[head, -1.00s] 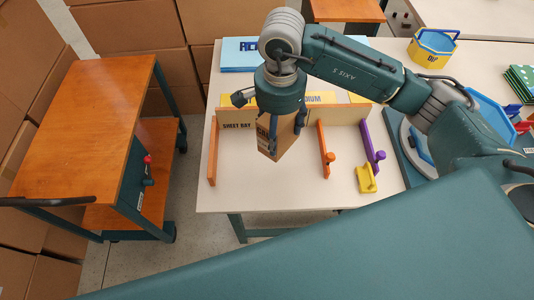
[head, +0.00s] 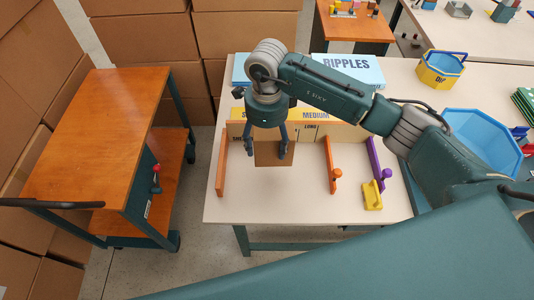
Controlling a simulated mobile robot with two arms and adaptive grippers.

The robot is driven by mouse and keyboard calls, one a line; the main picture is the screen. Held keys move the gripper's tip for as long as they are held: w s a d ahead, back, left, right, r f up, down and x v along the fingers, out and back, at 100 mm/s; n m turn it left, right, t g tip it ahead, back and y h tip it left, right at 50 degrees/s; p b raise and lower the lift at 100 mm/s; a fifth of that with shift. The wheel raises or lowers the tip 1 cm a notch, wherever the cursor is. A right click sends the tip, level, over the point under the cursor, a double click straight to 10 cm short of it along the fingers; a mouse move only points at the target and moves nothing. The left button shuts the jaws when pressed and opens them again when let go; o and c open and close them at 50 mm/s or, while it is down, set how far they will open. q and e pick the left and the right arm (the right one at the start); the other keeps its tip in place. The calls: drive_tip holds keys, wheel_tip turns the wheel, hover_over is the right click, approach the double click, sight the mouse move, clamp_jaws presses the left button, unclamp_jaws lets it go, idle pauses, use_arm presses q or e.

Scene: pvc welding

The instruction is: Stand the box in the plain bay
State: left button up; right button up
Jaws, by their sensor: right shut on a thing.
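My right gripper (head: 267,148) points down and is shut on a brown box (head: 273,158), with a finger on each side of it. The box is upright, its plain front face toward me, between two orange dividers (head: 222,165) (head: 330,165) of the rack on the table. Whether its bottom touches the table I cannot tell. The rack's tan back wall (head: 345,132) carries yellow labels, one reading "MEDIUM"; the arm and gripper hide part of them. A narrower bay lies between the right orange divider and a purple divider (head: 377,160). My left gripper is not in view.
A yellow piece (head: 372,195) stands near the front of the purple divider. Pale blue packs (head: 350,68), one marked "RIPPLES", lie behind the rack. A blue octagonal tray (head: 485,135) is at right. An orange-topped cart (head: 95,140) stands left of the table. The table front is bare.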

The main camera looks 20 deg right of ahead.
sight(267, 158)
drive_tip(key=shift+f+p, duration=0.6)
drive_tip(key=shift+f, duration=2.9)
drive_tip(key=shift+f, duration=0.15)
drive_tip(key=o, duration=1.7)
